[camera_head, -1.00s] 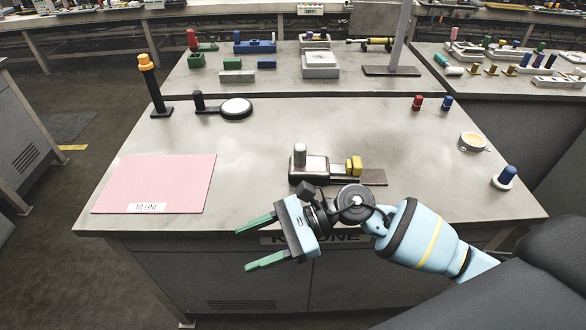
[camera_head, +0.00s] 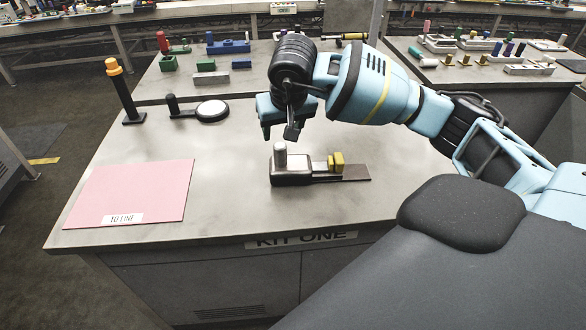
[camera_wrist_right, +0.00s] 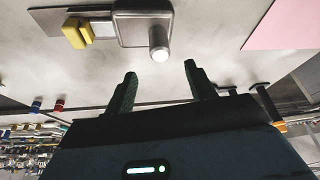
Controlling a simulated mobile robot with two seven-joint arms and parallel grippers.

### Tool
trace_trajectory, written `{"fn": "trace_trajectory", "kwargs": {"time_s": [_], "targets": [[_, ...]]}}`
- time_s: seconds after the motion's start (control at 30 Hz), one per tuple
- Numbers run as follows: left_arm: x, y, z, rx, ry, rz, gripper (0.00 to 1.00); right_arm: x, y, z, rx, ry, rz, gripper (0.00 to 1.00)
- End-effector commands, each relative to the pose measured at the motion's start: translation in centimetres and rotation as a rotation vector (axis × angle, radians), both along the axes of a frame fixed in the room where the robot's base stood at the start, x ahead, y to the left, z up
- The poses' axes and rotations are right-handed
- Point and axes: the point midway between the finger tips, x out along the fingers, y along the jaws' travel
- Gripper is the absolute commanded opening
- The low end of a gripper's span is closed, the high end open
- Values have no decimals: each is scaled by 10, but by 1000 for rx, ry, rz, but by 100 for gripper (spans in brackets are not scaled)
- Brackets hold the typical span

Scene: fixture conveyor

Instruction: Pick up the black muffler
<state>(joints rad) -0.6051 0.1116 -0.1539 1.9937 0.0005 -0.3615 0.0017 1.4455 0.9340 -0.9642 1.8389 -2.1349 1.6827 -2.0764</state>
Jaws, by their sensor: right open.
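The black muffler appears to be the dark, rounded block (camera_head: 290,172) with a grey upright post, lying near the front middle of the table. It also shows at the top of the right wrist view (camera_wrist_right: 143,32). A yellow block (camera_head: 336,161) sits at its right end, on a flat grey strip. My right gripper (camera_head: 279,134) is above and just behind the muffler, pointing down, open and empty. In the right wrist view its two dark green fingers (camera_wrist_right: 160,72) are apart, with the post's tip beyond them. My left gripper is not in view.
A pink mat (camera_head: 130,190) labelled "TO LINE" lies at the left. Behind it stand a black post with an orange top (camera_head: 122,90) and a black-handled round disc (camera_head: 212,110). Bare table lies between mat and muffler. My right arm hides the table's right part.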

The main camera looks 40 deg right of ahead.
Motion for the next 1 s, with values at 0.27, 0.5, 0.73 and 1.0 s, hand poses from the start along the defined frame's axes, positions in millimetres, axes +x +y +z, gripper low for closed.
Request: {"fn": "trace_trajectory", "kwargs": {"time_s": [0.27, 0.5, 0.73, 1.0], "targets": [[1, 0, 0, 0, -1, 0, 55, 8, -2, -22, 5, 3, -1, 55], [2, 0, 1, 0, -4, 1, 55, 11, -3, -30, 5, 2, -2, 55], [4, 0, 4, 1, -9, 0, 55, 23, -8, -59, 6, 3, -1, 55], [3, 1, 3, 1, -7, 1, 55, 28, -10, -72, 6, 0, 0, 55]]}}
